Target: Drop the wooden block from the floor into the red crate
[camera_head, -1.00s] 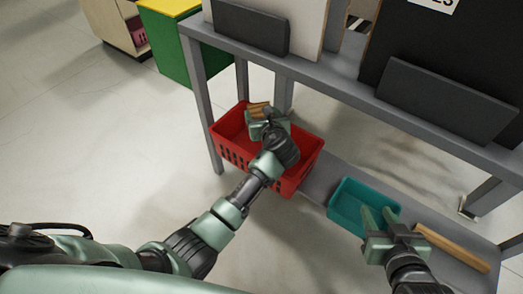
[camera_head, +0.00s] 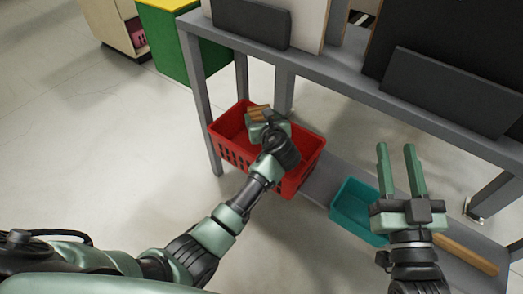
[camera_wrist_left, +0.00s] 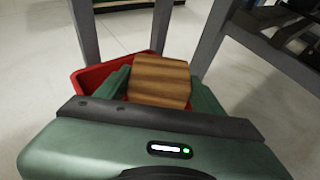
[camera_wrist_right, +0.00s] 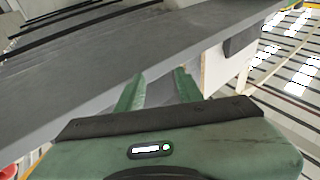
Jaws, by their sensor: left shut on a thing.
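The wooden block (camera_head: 259,112) is brown with a striped grain. My left gripper (camera_head: 263,117) is shut on it, and the block shows large between the fingers in the left wrist view (camera_wrist_left: 159,80). The red crate (camera_head: 236,151) stands on the lower shelf, at the left end of the rack. The block and left gripper are over the crate; how high above its floor I cannot tell. The crate's rim also shows in the left wrist view (camera_wrist_left: 88,78). My right gripper (camera_head: 399,150) is open and empty, above and right of the teal bin.
A teal bin (camera_head: 352,208) and a wooden strip (camera_head: 467,255) lie on the lower shelf, right of the crate. The grey rack's top board (camera_head: 330,72) holds dark panels. The left floor is clear.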

